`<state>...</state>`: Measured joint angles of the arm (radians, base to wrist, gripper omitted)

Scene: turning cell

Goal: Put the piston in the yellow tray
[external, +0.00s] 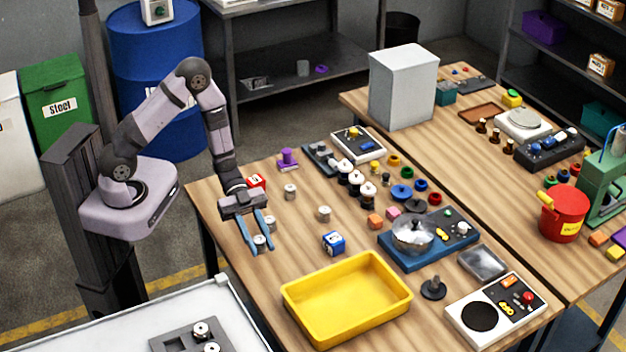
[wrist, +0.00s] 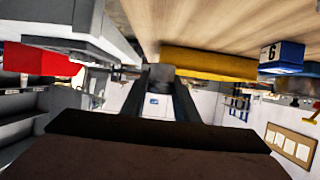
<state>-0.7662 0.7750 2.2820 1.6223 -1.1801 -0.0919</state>
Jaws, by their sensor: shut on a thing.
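My gripper (external: 262,250) is at the left front of the wooden table, pointing down, with its blue fingers shut on a small silver piston (external: 259,241). In the wrist view a grey part of the piston (wrist: 160,72) shows between the ends of the dark fingers. I cannot tell whether the piston touches the table. The yellow tray (external: 346,330) is to the right and nearer the camera, apart from the gripper, and looks empty. Its yellow side also shows in the wrist view (wrist: 210,64).
A blue and white numbered cube (external: 333,243) stands between the gripper and the tray's far side. Similar silver cylinders (external: 324,213) (external: 290,191) stand behind. A blue burner unit with a pot (external: 413,234) is right. A white-edged bench (external: 215,310) is at the front left.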

